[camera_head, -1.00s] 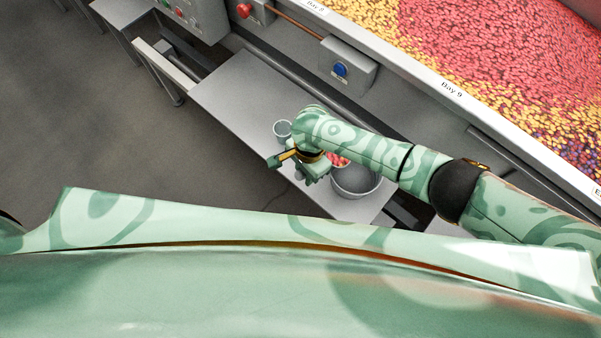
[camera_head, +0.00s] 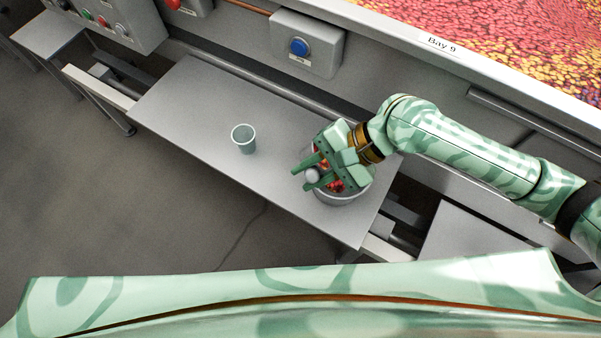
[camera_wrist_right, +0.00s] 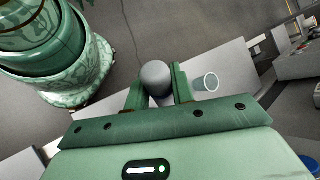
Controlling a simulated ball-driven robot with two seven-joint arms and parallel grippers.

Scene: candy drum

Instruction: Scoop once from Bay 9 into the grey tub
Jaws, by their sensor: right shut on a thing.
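The grey tub (camera_head: 345,201) stands on the grey bench, partly hidden under my right gripper. My right gripper (camera_head: 311,180) is over the tub and shut on a grey round-ended handle (camera_head: 312,174), likely the scoop's. That grey end shows between the fingers in the right wrist view (camera_wrist_right: 155,78). Red candies (camera_head: 336,186) show just below the gripper, at the tub's mouth; I cannot tell whether they are in the scoop or the tub. Bay 9 (camera_head: 510,40), at the upper right behind its label, holds red, yellow and some purple candies. My left gripper is not in view.
A pale grey-green cup (camera_head: 243,139) stands on the bench (camera_head: 200,110), left of the tub. A box with a blue button (camera_head: 299,47) and a control panel (camera_head: 108,20) are on the wall behind. The bench's left part is clear.

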